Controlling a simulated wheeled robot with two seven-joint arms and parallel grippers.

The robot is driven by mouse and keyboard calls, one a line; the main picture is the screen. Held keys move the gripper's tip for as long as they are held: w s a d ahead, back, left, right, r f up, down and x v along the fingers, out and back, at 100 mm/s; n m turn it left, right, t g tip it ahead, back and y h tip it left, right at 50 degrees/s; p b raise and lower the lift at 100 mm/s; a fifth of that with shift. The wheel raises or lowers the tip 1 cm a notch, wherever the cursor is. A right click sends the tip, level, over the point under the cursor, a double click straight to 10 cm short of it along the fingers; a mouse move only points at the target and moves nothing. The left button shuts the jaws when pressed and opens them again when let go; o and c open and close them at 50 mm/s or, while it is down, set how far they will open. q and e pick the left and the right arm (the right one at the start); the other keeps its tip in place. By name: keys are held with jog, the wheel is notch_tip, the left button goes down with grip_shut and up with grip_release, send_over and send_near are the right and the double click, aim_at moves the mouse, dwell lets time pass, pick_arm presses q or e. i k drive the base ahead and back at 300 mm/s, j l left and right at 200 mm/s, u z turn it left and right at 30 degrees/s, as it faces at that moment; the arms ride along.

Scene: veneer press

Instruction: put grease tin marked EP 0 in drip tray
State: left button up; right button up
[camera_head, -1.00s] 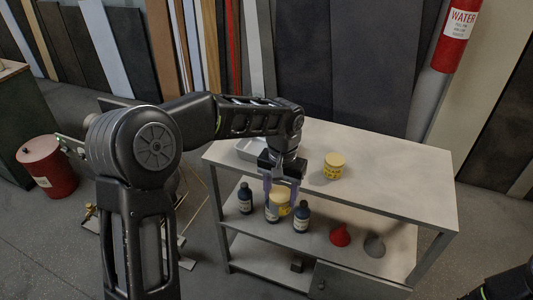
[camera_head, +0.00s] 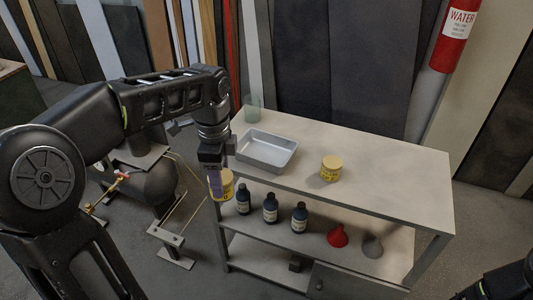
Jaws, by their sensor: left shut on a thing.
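My left gripper (camera_head: 217,184) points down at the left end of the bench, shut on a yellow grease tin (camera_head: 227,188). The fingers cover part of this tin, and its marking is too small to read surely. The tin is held off the shelf, by the bench's left edge. A grey metal drip tray (camera_head: 268,164) lies empty on the bench top, right of and above the gripper in the picture. A second yellow tin (camera_head: 331,168) stands on the bench top right of the tray; its marking is not readable either.
On the middle shelf stand dark bottles (camera_head: 270,209), a red funnel-like thing (camera_head: 338,237) and a grey one (camera_head: 373,247). A greenish clear cup (camera_head: 252,110) stands behind the tray. The bench top (camera_head: 400,195) is free at the right. Part of my right arm shows bottom right.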

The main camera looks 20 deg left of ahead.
aim_at(265, 155)
jog(key=i, duration=0.95)
